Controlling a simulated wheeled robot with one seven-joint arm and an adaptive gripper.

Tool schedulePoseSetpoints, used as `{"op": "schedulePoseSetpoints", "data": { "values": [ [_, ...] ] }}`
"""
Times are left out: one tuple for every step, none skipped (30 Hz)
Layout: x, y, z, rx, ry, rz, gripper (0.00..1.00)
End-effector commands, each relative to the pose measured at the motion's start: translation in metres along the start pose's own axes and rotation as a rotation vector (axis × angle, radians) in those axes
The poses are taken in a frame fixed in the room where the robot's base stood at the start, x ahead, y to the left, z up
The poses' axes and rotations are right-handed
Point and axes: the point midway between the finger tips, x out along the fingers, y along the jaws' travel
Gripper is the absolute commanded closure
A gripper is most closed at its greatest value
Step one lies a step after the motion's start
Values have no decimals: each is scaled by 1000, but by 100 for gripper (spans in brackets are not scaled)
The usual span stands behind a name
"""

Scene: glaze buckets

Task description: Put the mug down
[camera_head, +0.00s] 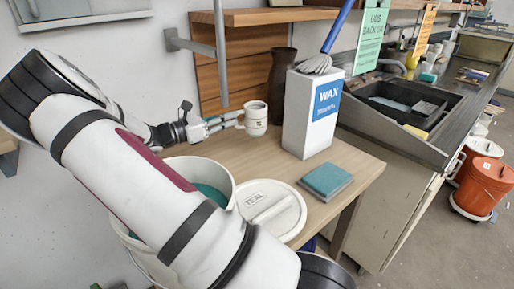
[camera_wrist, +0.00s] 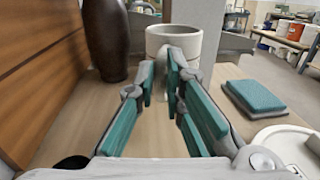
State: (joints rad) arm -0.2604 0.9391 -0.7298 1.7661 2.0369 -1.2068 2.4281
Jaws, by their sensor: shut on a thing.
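The mug (camera_head: 256,119) is white and upright over the far part of the wooden table, left of the dark vase. In the wrist view the mug (camera_wrist: 174,40) is straight ahead, its open rim up. My gripper (camera_head: 236,121) reaches it from the left in the head view. In the wrist view my gripper (camera_wrist: 172,66) has its teal-padded fingers close together at the mug's near side, shut on what looks like its handle, which they mostly hide. I cannot tell whether the mug's base touches the table (camera_head: 345,163).
A white WAX box (camera_head: 309,112) with a brush on top stands right of the mug, the dark vase (camera_head: 283,75) behind. A teal-topped pad (camera_head: 326,180), a TEAL lid (camera_head: 272,209) and an open bucket (camera_head: 222,165) are nearer. Bare table lies between mug and lid.

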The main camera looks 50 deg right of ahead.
Motion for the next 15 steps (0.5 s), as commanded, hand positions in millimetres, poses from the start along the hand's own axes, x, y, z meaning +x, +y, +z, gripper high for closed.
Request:
{"op": "schedulePoseSetpoints", "data": {
  "values": [
    [0, -1, -4, -4, -3, 0, 100],
    [-1, -1, -9, -5, -3, -1, 100],
    [-1, -1, -16, -6, -4, -2, 100],
    [0, -2, -22, -6, -4, -3, 100],
    [0, -2, -27, -5, -4, -3, 100],
    [0, -1, -35, -6, -4, -3, 100],
    [0, -1, -40, -5, -4, -3, 100],
    [0, -1, -45, -5, -4, -2, 100],
    [0, -1, -50, -4, -3, -2, 100],
    [0, -1, -54, -4, -3, -2, 100],
    [0, -1, -56, -3, -3, -2, 100],
    [0, -1, -59, -3, -2, -2, 100],
    [-1, -1, -60, -2, -2, -2, 100],
    [-1, -1, -62, -1, -2, -2, 100],
    [-1, -1, -64, -1, -2, -2, 100]
  ]
}}
